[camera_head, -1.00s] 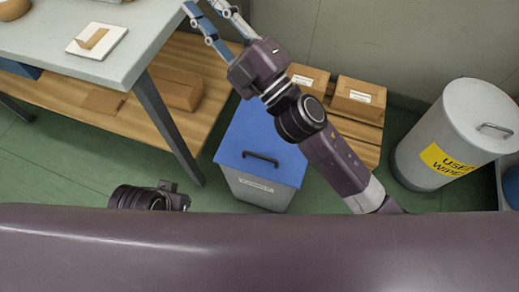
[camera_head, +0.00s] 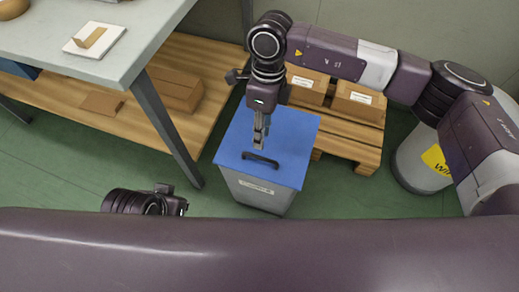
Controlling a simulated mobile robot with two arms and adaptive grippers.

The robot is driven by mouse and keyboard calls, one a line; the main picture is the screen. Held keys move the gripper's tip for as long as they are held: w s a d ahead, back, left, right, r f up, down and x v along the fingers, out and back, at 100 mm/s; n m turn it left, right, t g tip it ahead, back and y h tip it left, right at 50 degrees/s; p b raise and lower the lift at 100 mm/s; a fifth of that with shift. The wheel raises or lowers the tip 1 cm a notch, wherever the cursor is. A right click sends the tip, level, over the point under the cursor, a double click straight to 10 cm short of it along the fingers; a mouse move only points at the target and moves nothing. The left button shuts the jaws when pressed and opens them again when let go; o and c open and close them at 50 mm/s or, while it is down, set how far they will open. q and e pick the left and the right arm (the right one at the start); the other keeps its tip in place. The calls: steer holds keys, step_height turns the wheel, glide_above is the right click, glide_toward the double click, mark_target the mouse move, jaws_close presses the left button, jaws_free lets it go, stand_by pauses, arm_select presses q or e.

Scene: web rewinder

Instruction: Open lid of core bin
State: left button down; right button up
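The core bin (camera_head: 255,192) is a grey bin with a blue lid (camera_head: 292,140), standing on the green floor at the middle of the head view. The lid is down, with a black bar handle (camera_head: 260,160) near its front edge and a label on the bin front. My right gripper (camera_head: 259,147) points down over the lid, just behind the handle. Its fingers look close together, seen nearly edge-on, so their opening is unclear. I cannot tell whether they touch the lid.
A grey table (camera_head: 122,62) with a wooden lower shelf stands at the left, its leg near the bin. Cartons (camera_head: 357,103) sit on a pallet (camera_head: 350,148) behind the bin at right. A grey can with a yellow label (camera_head: 436,160) is partly behind my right arm.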

steer(key=b, duration=0.1)
glide_above(259, 151)
steer(key=s, duration=0.3)
step_height(259, 151, down, 7)
steer(key=shift+s+d+f, duration=0.1)
steer(key=shift+c, duration=0.3)
jaws_close()
